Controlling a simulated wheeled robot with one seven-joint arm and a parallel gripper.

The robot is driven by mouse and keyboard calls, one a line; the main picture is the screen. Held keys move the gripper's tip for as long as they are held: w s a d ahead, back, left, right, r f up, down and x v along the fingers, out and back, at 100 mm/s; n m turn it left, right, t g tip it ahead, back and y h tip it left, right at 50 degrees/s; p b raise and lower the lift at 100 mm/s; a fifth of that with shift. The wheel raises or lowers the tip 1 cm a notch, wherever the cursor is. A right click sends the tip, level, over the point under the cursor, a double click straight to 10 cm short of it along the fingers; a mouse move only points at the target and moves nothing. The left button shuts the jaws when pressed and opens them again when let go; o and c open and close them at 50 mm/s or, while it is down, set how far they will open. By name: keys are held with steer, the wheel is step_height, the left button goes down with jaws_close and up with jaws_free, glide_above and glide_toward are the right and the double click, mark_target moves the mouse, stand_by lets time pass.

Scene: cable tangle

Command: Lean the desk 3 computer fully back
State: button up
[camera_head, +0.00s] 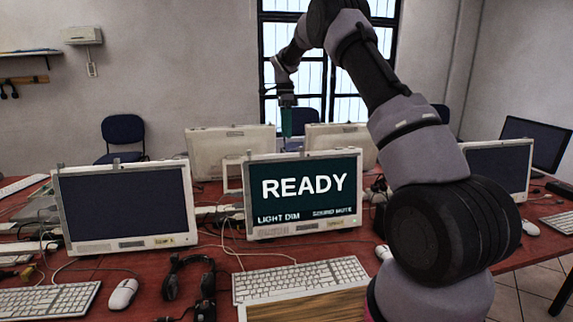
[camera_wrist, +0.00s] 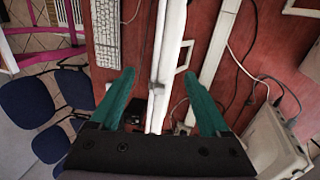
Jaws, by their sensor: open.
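A white computer with a lit screen reading READY (camera_head: 303,196) stands upright at the middle of the red table in the head view. A label sits under its screen, too small to read, so I cannot tell surely that it is desk 3. My gripper (camera_head: 289,128) points down above the computer's top edge, with teal fingers. In the wrist view my gripper (camera_wrist: 159,73) is open. The computer's thin white top edge (camera_wrist: 168,60) runs between the two fingers, seen from above. I cannot tell whether either finger touches it.
A dark-screened computer (camera_head: 126,205) stands at left, another (camera_head: 497,167) at right. Computers face away behind (camera_head: 228,150). A keyboard (camera_head: 300,279), headphones (camera_head: 189,277), a mouse (camera_head: 122,294) and loose cables lie on the table. Chairs (camera_wrist: 28,103) stand on the floor.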

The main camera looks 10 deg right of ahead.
mark_target(286, 163)
steer(key=shift+w+a+f, duration=0.1)
steer(key=shift+w+f, duration=0.05)
steer(key=shift+f, duration=0.4)
steer(key=shift+w+f, duration=0.15)
steer(key=shift+f, duration=0.35)
steer(key=f, duration=0.3)
steer(key=s+f, duration=0.1)
steer(key=f, duration=0.2)
steer(key=s+f, duration=0.1)
steer(key=f, duration=0.3)
steer(key=shift+s+f, duration=0.1)
jaws_close()
